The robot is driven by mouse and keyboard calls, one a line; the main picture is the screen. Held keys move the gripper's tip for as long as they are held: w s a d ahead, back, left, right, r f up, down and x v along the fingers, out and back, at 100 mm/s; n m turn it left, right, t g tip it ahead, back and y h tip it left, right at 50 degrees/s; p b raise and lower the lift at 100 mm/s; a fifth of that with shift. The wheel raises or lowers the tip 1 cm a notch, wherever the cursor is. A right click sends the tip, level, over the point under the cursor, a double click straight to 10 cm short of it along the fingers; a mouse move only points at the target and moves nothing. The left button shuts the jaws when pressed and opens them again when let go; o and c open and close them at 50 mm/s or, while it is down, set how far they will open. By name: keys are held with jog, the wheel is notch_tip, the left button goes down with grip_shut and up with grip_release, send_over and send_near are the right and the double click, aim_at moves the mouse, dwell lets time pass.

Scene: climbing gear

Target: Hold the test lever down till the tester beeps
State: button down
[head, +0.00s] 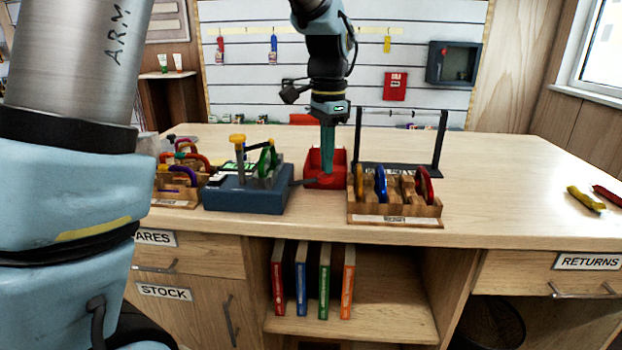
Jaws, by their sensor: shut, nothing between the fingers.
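The tester (246,194) is a dark blue box on the workbench, left of centre. A green carabiner stands on it beside a yellow-topped post. A dark lever (303,182) sticks out from its right side towards my gripper. My gripper (326,178) points straight down with its greenish fingers shut and empty. Its tips are at the lever's outer end, in front of the red bin. I cannot tell from this view whether they touch the lever or how far down it is.
A red bin (313,163) stands behind my fingers. Close on the right is a wooden rack (395,215) of carabiners, with a dark upright frame (442,145) behind. Another carabiner rack (176,203) stands left of the tester. The bench top (510,190) is mostly clear on the right.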

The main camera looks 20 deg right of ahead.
aim_at(326, 176)
jog(key=shift+f+b, duration=1.1)
jog(key=shift+f, duration=1.05)
jog(key=shift+r, duration=0.15)
notch_tip(326, 176, up, 10)
jog(key=p, duration=0.8)
jog(key=shift+f+p, duration=0.2)
jog(key=shift+p, duration=0.2)
jog(key=shift+f, duration=0.1)
